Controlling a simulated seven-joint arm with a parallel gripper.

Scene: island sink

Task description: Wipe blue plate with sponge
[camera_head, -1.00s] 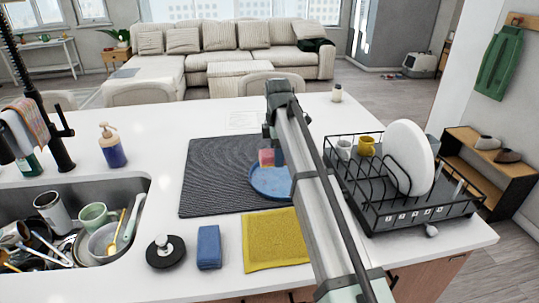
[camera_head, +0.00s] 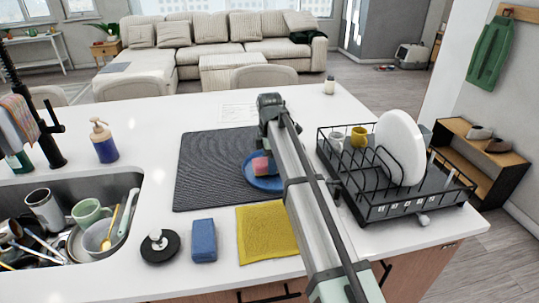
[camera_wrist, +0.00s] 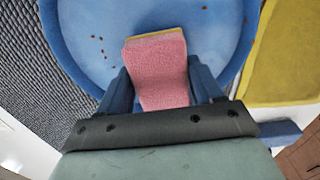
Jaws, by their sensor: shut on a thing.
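The blue plate (camera_head: 256,183) lies on the dark ribbed mat on the counter, partly hidden by my arm in the head view. In the wrist view the plate (camera_wrist: 90,25) shows several small brown specks, mostly left of the sponge. The pink sponge (camera_head: 261,166) with a thin yellow layer is over the plate; the wrist view also shows the sponge (camera_wrist: 158,72). My gripper (camera_wrist: 160,85) is shut on the sponge, one blue finger on each side. I cannot tell whether the sponge touches the plate.
A yellow cloth (camera_head: 266,233), a blue block (camera_head: 203,240) and a black round scrubber (camera_head: 160,248) lie at the front. A dish rack (camera_head: 420,196) stands right of my arm. The sink (camera_head: 60,187) at left holds dishes. The mat's (camera_head: 208,170) left part is clear.

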